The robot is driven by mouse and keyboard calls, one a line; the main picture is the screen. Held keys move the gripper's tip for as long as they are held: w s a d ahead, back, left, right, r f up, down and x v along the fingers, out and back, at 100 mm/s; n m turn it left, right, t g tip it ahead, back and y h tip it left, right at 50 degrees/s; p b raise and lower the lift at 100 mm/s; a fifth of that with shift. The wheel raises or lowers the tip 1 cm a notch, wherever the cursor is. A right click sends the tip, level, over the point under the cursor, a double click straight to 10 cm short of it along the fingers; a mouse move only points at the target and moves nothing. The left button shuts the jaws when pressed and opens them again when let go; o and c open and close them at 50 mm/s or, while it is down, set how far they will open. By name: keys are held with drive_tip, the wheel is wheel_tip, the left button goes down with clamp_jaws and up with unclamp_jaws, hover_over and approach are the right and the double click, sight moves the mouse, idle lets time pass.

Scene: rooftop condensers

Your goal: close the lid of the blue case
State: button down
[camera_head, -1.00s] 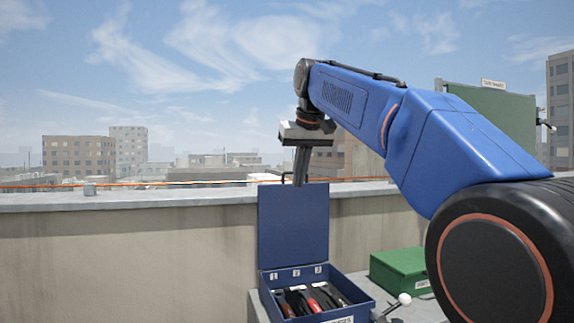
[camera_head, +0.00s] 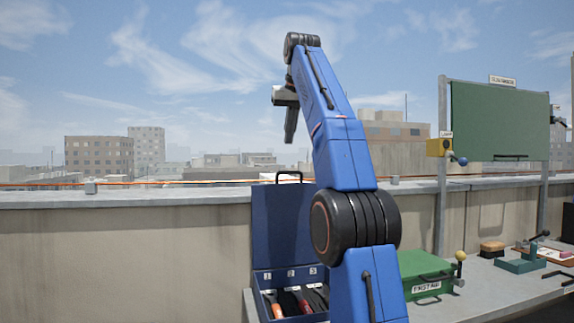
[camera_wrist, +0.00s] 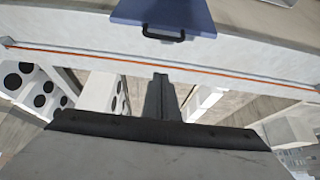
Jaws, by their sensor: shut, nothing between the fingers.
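The blue case (camera_head: 264,284) sits on the bench with its lid (camera_head: 278,222) standing upright and open. The lid has a dark handle on its top edge, and the case holds several tools in numbered slots. My gripper (camera_head: 290,138) is shut and empty, pointing down in the air above the lid and apart from it. In the wrist view my gripper (camera_wrist: 160,82) points past the parapet, and the lid (camera_wrist: 165,14) with its handle shows at the top edge. My arm hides the right part of the case.
A green first aid box (camera_head: 424,272) stands right of the case, close to my arm. Further right are a green board (camera_head: 498,120) on posts, a yellow box (camera_head: 439,147) and a teal tool (camera_head: 522,262). The parapet (camera_head: 120,240) runs behind; open air is above it.

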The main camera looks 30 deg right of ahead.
drive_tip(key=shift+w+d+f, duration=0.1)
drive_tip(key=shift+w+f, duration=0.05)
drive_tip(key=shift+f, duration=1.35)
drive_tip(key=shift+w+f, duration=0.15)
drive_tip(key=shift+f, duration=1.4)
drive_tip(key=shift+w+d+f, duration=0.1)
drive_tip(key=shift+w+f, duration=0.05)
drive_tip(key=shift+f, duration=1.35)
drive_tip(key=shift+s+a, duration=0.1)
drive_tip(key=shift+s, duration=0.05)
